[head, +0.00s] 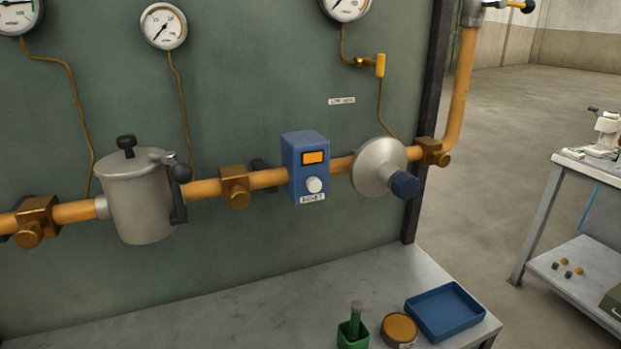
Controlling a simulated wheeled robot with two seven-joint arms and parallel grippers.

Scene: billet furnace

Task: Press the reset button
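A blue box (294,160) is mounted on the orange pipe in the middle of the head view. Its front has an orange display window (313,157) and, below that, a round white button (314,185). A small white label (312,198) sits under the button; its lettering is too blurred to read surely. Nothing covers the button. Neither of my grippers shows in the head view.
Left of the box is a grey canister (138,205) with a black handle; right is a round grey regulator (377,165) with a blue knob. Below, the bench (240,315) holds a blue tray (445,312), a round tin (398,329) and a green holder (353,334).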

